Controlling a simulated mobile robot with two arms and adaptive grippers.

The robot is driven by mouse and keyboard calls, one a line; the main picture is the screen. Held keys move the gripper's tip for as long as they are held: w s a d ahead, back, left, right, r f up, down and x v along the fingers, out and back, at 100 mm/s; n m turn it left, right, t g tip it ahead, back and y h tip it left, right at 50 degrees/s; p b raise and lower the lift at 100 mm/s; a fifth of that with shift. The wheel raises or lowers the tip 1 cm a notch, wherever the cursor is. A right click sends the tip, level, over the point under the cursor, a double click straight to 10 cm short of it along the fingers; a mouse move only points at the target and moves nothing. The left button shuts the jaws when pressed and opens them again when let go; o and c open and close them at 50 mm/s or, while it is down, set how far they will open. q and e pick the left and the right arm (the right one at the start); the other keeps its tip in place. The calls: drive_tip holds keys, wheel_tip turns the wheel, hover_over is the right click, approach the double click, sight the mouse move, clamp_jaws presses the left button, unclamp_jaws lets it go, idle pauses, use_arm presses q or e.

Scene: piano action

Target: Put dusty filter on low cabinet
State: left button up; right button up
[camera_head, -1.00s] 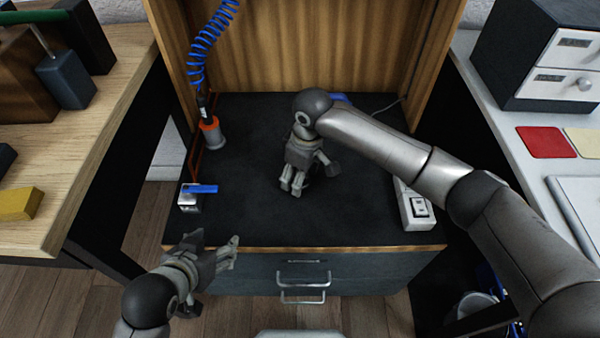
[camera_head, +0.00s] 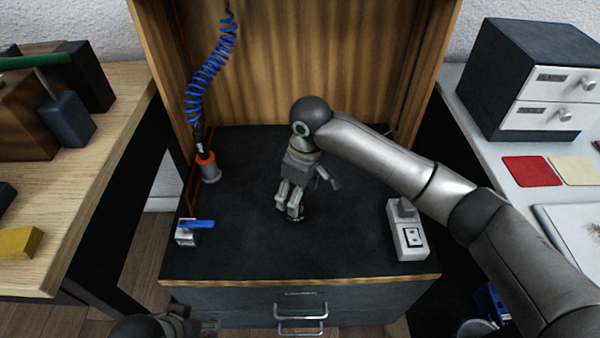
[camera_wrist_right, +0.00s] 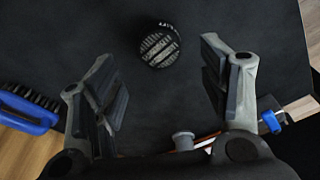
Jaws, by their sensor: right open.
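A small round black filter with a pale striped grille (camera_wrist_right: 160,45) lies on the black cabinet top (camera_head: 350,250). In the head view only a dark edge of it (camera_head: 292,217) shows beneath my right gripper. My right gripper (camera_head: 300,208) points down over the cabinet top, close to the filter. In the right wrist view its open fingers (camera_wrist_right: 165,85) stand to either side with nothing between them, and the filter lies ahead of the gap. My left gripper (camera_head: 193,325) is at the bottom edge of the head view, in front of the cabinet, mostly cut off.
A blue-levered metal block (camera_head: 187,233), an orange-collared holder (camera_head: 209,167) and a white switch box (camera_head: 408,232) stand on the cabinet top. A blue brush (camera_wrist_right: 28,110) shows in the wrist view. Wooden panels (camera_head: 300,65) enclose the back. Tables flank both sides.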

sight(300, 210)
drive_tip(key=r, duration=0.3)
drive_tip(key=r+p, duration=0.1)
drive_tip(key=r, duration=0.1)
drive_tip(key=shift+s+d+r, duration=0.1)
drive_tip(key=shift+d+r, duration=0.15)
drive_tip(key=shift+d, duration=0.05)
drive_tip(key=shift+f, duration=0.1)
